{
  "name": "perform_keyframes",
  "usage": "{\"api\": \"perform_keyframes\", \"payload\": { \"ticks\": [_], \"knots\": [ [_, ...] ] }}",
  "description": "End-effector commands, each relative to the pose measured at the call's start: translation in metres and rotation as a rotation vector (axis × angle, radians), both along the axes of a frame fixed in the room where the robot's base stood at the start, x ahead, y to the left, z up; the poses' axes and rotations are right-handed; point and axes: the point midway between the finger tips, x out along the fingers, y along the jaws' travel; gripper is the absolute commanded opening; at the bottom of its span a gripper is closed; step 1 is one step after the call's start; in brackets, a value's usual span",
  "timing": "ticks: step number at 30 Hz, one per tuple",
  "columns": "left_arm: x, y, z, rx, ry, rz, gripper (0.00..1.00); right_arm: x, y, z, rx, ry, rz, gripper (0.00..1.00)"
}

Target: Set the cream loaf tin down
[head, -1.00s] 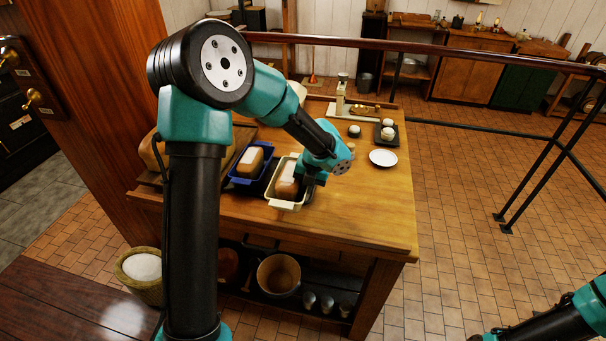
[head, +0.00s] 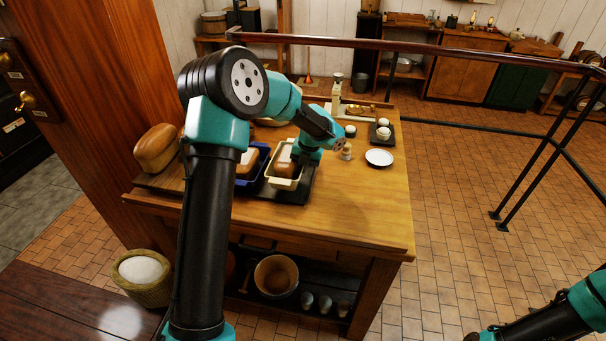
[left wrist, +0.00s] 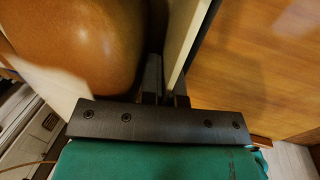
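The cream loaf tin (head: 283,183) holds a brown loaf (head: 284,169) and is upright at the dark tray (head: 295,197) on the wooden table. I cannot tell whether its base touches the tray. My left gripper (head: 303,159) is at the tin's right-hand long wall. In the left wrist view the cream wall (left wrist: 190,40) runs between the fingers (left wrist: 165,80), which are closed on it, with the loaf (left wrist: 80,45) beside it. The tin's base is hidden there. My right gripper is outside the frames; only part of that arm shows at the lower right.
A blue loaf tin (head: 245,183) with a loaf stands close left of the cream tin. A large loaf (head: 156,148) lies at the table's left end. A small jar (head: 346,152) and white saucer (head: 380,157) are to the right. The table's front right is clear.

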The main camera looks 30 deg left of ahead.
Motion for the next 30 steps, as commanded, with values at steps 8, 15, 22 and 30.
{"api": "perform_keyframes", "payload": {
  "ticks": [8, 15, 22, 30],
  "knots": [
    [0.005, 0.003, -0.027, 0.0, 0.002, -0.001, 0.0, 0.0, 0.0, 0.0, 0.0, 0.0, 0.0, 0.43],
    [0.006, 0.004, -0.035, 0.001, -0.002, 0.001, 0.0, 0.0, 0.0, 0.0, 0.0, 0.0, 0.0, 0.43],
    [0.006, 0.004, -0.037, 0.0, -0.001, 0.0, 0.0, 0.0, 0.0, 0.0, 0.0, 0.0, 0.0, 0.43],
    [0.005, 0.004, -0.039, 0.0, 0.0, 0.0, 0.2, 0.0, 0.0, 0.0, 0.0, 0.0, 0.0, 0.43]
  ]
}}
